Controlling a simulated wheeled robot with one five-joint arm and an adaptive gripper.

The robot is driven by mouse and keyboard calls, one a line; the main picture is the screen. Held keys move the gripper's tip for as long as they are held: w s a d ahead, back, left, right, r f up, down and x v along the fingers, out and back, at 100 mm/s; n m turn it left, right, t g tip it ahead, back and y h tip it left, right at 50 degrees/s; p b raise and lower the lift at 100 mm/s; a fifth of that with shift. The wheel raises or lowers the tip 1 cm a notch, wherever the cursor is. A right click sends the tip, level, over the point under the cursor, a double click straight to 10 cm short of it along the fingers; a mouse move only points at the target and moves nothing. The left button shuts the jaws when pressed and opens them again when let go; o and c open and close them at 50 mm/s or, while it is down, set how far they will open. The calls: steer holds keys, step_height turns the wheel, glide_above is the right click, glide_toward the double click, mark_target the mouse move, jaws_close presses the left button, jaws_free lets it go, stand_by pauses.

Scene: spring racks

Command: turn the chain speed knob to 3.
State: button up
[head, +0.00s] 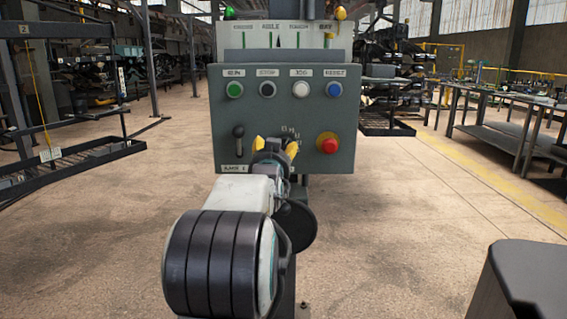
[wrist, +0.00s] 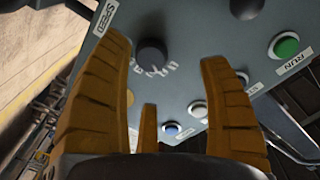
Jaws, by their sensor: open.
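The chain speed knob (wrist: 152,52) is a dark round knob on the grey panel, with numerals along one side and a SPEED label (wrist: 106,16) near it. Its pointer cannot be read. In the head view my gripper (head: 275,146) is in front of the panel's lower middle and hides the knob; only some numerals show above it. In the wrist view my gripper (wrist: 164,62) has its yellow fingers spread, with the knob seen between the tips. The gripper is open and empty. I cannot tell whether any finger touches the knob.
The grey control panel (head: 222,110) carries green (head: 234,89), black (head: 267,88), white (head: 300,89) and blue (head: 334,89) buttons. A lever (head: 238,140) stands left of my gripper and a red emergency stop (head: 327,144) right of it. Open floor lies around.

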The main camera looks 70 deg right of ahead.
mark_target(284, 146)
steer(key=shift+s+d+f+b, duration=0.15)
steer(key=shift+d+b, duration=0.5)
steer(key=shift+d, duration=0.85)
steer(key=shift+d+f+b, duration=0.15)
steer(key=shift+d+b, duration=0.45)
steer(key=shift+d, duration=0.85)
steer(key=shift+x, duration=1.15)
steer(key=shift+o, duration=0.2)
steer(key=shift+r, duration=0.1)
steer(key=c, duration=1.3)
